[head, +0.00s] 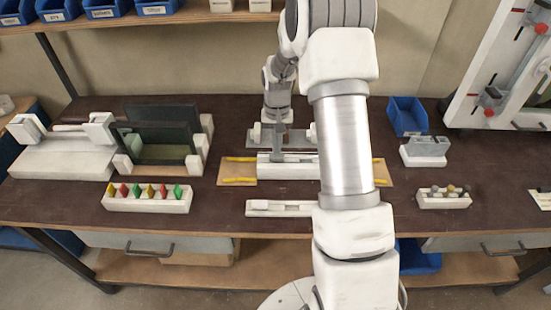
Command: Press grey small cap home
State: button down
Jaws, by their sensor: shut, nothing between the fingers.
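My gripper (279,153) points down at the middle of the bench. Its fingertips are small in the head view and look shut and empty. They are at or just above a light profile block (270,172) on a tan board (238,171) with yellow strips. I cannot make out a grey small cap for sure under the gripper, nor whether the fingertips touch anything. A white holder (430,203) at the right carries several small grey and tan knobs, which may be caps. My arm hides the right part of the profile block.
A white rack (146,205) with red, yellow and green pieces stands at the left, in front of a dark-walled fixture (178,138). A white slotted block (270,208) lies in front of the board. A blue bin (407,115) and a white-based fixture (424,153) stand right of my arm.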

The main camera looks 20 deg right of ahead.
jog(key=shift+f+b, duration=0.5)
jog(key=shift+f, duration=0.3)
dwell(0.4)
jog(key=shift+r+p, duration=2.2)
jog(key=shift+r, duration=1.35)
